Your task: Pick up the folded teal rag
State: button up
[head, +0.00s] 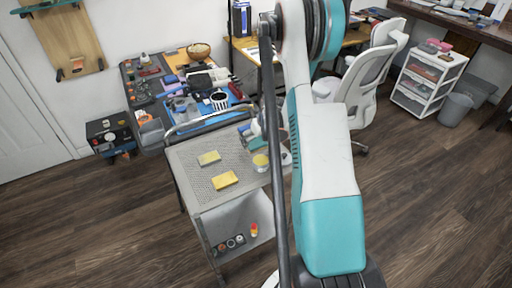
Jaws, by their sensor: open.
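A small teal patch (252,143) shows at the far right end of the grey cart top, beside a white rounded piece. It may be the folded teal rag or part of my own arm; it is too small to tell. My white and teal arm crosses the right side of the cart in the head view and hides part of that end. I cannot make out my gripper's fingers, nor anything held in them.
The perforated cart top (188,172) holds two yellow blocks, the nearer one (224,180) and the farther one (208,158), and a yellow-and-white round container (261,163). A cluttered workbench with a blue mat (238,92) stands behind. Wooden floor (110,225) is clear at left.

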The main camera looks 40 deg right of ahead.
aim_at(257, 143)
jog(key=shift+x, duration=1)
jog(key=shift+r, duration=0.15)
jog(key=c, duration=1)
jog(key=shift+c, duration=0.2)
jog(key=shift+r, duration=0.15)
notch_tip(257, 143, up, 20)
jog(key=p, duration=0.5)
jog(key=shift+p, duration=0.3)
